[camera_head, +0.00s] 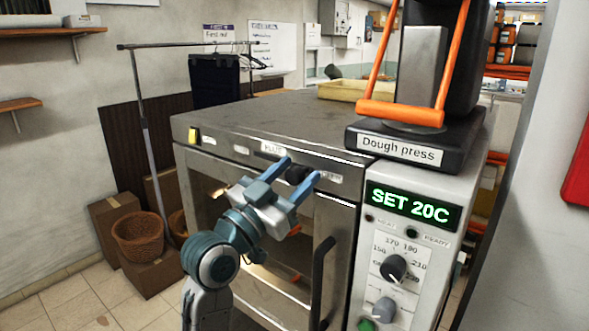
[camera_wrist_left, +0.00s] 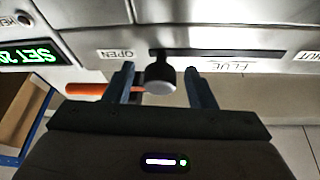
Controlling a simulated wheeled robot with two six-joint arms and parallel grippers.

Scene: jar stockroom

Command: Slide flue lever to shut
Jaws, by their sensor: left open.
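The flue lever is a dark round knob (camera_head: 296,174) on the oven's front top strip; it also shows in the left wrist view (camera_wrist_left: 159,76). It stands in a dark slot (camera_wrist_left: 225,56), at the end by the OPEN label (camera_wrist_left: 115,54). The FLUE label (camera_wrist_left: 232,66) is beside the slot and the partly cut-off SHUT label (camera_wrist_left: 304,56) lies past its other end. My left gripper (camera_head: 302,166) is open, with one finger on each side of the knob. In the left wrist view small gaps show between knob and fingers. My right gripper is not in view.
The oven (camera_head: 270,122) has a glass door with a dark vertical handle (camera_head: 322,280) below my gripper. A control panel with a SET 20C display (camera_head: 410,204) is at right. The dough press (camera_head: 400,150) stands on top. Baskets and boxes (camera_head: 112,215) are on the floor at left.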

